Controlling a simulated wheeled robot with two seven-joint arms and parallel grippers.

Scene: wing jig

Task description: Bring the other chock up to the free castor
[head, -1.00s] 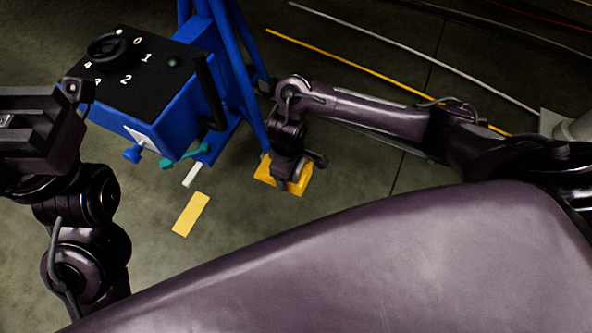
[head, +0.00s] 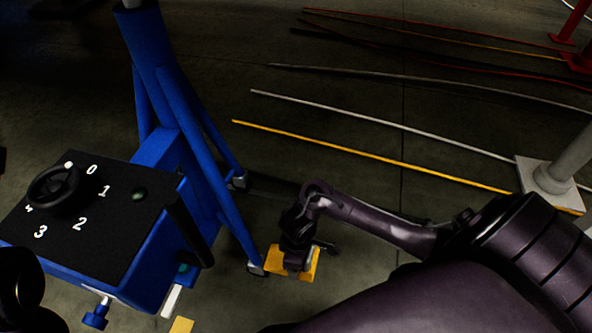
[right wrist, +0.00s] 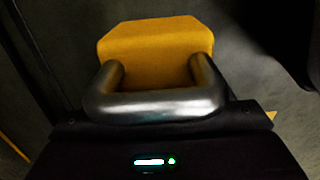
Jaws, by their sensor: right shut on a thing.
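A yellow chock (head: 272,260) with a metal bar handle is low in the middle of the head view. My right gripper (head: 298,263) is shut on it from above. In the right wrist view the handle (right wrist: 155,104) lies across the dark jaws, with the chock's yellow body (right wrist: 155,42) beyond it. A castor (head: 257,269) at the foot of a blue stand leg is just left of the chock; I cannot tell whether they touch. Another castor (head: 239,181) is farther back. My left gripper is out of view; only a dark part of that arm shows.
The blue stand (head: 168,150) carries a black panel (head: 100,205) with a handwheel and numbers. Long yellow (head: 350,152) and grey strips lie on the floor behind. A grey post (head: 556,160) stands at right. Floor right of the chock is open.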

